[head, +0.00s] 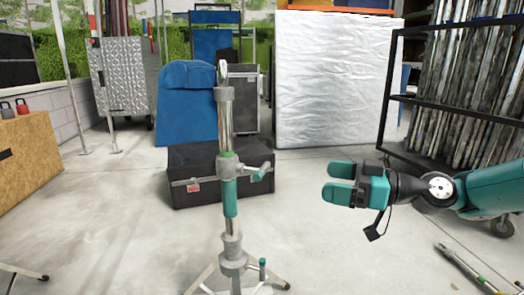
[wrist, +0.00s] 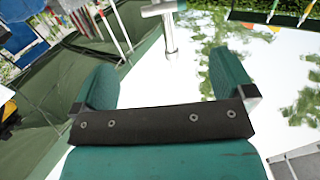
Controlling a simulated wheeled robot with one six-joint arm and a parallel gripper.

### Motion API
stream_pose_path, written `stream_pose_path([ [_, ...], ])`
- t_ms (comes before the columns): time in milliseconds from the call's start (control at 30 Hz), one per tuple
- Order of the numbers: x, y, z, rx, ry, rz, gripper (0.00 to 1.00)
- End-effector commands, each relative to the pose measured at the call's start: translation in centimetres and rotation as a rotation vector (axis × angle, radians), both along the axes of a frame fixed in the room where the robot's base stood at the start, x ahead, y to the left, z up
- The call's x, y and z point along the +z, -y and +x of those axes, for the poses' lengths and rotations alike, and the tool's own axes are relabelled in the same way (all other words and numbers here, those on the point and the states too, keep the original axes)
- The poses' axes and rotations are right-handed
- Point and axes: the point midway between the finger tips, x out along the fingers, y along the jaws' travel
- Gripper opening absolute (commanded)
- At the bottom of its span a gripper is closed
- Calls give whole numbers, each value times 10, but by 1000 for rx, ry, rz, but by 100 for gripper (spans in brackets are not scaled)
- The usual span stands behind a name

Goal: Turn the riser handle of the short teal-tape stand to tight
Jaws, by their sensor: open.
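The short stand (head: 229,205) stands upright in front of me in the head view, with teal tape (head: 230,197) around its column. Its riser handle (head: 262,172) sticks out to the right from the collar, with a teal grip at its end. A lower knob with a teal top (head: 262,268) is near the legs. My gripper (head: 335,182) is open and empty, to the right of the handle and apart from it, its fingers pointing left. In the wrist view my gripper's teal fingers (wrist: 162,85) are spread with nothing between them. A grey metal T-shaped piece (wrist: 168,30) shows beyond them; I cannot tell what it belongs to.
A black case (head: 205,180) lies on the floor behind the stand, with blue padded blankets (head: 188,110) behind it. A black rack of poles (head: 440,150) stands at the right. A wooden box (head: 30,155) is at the left. Floor between gripper and stand is clear.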

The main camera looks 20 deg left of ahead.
Motion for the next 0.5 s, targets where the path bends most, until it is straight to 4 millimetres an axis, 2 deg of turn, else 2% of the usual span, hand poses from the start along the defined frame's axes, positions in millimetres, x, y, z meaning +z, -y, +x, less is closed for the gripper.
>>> stream_pose_path([
  [33, 8, -2, -1, 0, -5, -1, 100],
  [367, 7, -10, -7, -2, -5, -6, 100],
  [500, 7, -22, -7, 0, -3, -4, 100],
])
